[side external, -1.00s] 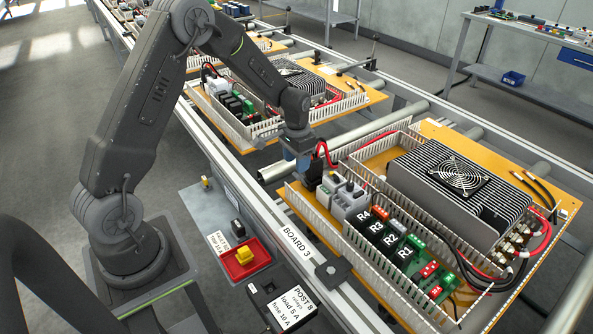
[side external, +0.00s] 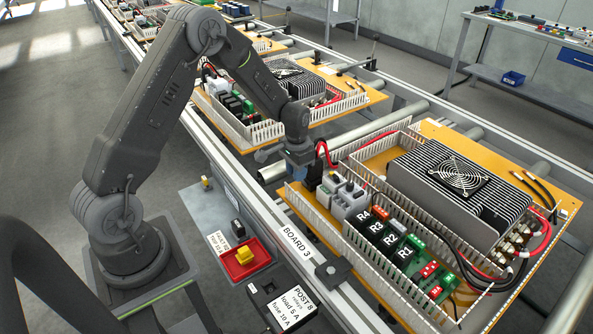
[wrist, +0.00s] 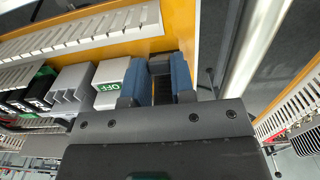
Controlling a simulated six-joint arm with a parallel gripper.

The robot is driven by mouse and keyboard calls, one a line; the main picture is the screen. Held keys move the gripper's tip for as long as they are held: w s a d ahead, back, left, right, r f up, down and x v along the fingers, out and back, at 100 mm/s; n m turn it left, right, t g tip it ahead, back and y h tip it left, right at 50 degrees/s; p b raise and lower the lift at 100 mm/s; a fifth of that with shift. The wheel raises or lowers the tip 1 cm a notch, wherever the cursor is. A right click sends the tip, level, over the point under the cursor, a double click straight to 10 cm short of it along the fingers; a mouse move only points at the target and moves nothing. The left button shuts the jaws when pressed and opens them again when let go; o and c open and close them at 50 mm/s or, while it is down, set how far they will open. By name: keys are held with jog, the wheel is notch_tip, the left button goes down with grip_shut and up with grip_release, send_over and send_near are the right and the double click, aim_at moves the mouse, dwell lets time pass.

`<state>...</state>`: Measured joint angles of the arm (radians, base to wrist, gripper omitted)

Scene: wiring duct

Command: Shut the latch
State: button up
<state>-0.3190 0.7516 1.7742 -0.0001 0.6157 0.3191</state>
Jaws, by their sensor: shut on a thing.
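My gripper (side external: 306,168) is at the far left end of the row of modules on the nearest board. In the wrist view its two blue fingers (wrist: 160,82) are closed around a dark part (wrist: 160,66), which I take to be the latch piece. Most of that part is hidden between the fingers. Beside the left finger stands a light grey module with a green OFF label (wrist: 110,87). The grey modules (side external: 348,200) also show in the side view, just right of my gripper. I cannot tell the latch's angle.
White slotted duct walls (side external: 318,217) run along both sides of the module row. Relays marked R4 and R2 (side external: 383,236) sit further right. A large finned unit with a fan (side external: 460,180) fills the board's far side. Red wires (side external: 327,152) rise close behind my gripper.

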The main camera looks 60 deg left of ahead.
grip_shut()
jog(key=shift+w+r+g, duration=0.15)
jog(key=shift+w+g, duration=0.25)
jog(key=shift+g, duration=0.3)
jog(key=o, duration=0.7)
grip_release()
jog(key=shift+c, duration=0.2)
jog(key=shift+r, duration=0.1)
notch_tip(320, 180, up, 14)
jog(key=w, duration=0.1)
jog(key=shift+w+f, duration=0.25)
jog(key=shift+w, duration=0.05)
